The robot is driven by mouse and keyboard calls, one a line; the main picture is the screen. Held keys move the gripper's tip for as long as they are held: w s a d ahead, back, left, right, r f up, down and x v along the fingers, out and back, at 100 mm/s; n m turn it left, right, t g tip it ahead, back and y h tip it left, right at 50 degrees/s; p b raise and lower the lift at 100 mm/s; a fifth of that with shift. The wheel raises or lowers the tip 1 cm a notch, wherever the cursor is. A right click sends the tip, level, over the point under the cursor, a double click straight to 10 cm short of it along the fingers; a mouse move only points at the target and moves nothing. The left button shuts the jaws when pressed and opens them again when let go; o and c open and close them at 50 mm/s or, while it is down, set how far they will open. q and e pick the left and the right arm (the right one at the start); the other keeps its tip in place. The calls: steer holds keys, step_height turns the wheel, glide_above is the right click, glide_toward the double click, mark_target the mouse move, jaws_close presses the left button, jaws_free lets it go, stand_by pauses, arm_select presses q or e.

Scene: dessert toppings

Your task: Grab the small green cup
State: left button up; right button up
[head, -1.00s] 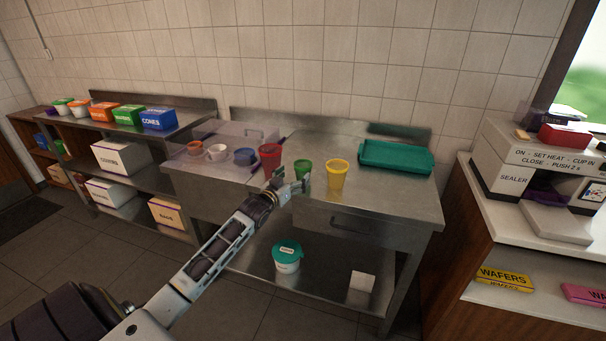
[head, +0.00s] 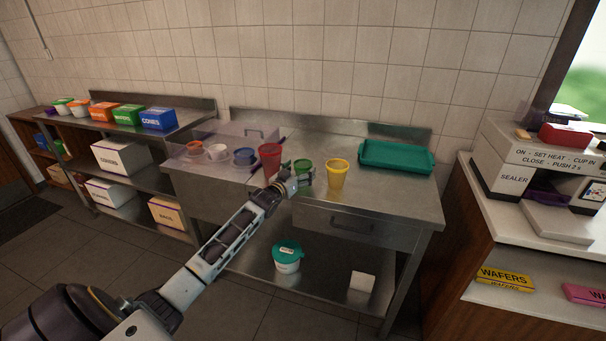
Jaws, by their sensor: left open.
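The small green cup (head: 303,166) stands on the steel table between a red cup (head: 270,160) and a yellow cup (head: 337,178). My left gripper (head: 305,178) is open, in front of the green cup, and overlaps its lower part in the head view. I cannot tell whether the fingers touch the cup or reach around it. My right gripper is not in view.
The steel table (head: 400,205) also holds a green tray (head: 395,157) at the back right. A clear bin (head: 215,140) with small bowls is at the left. A lidded tub (head: 287,257) and a white block (head: 362,282) sit on the lower shelf.

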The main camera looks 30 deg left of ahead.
arm_select(q)
steer(key=shift+w, duration=0.1)
stand_by(0.4)
steer(key=c, duration=0.8)
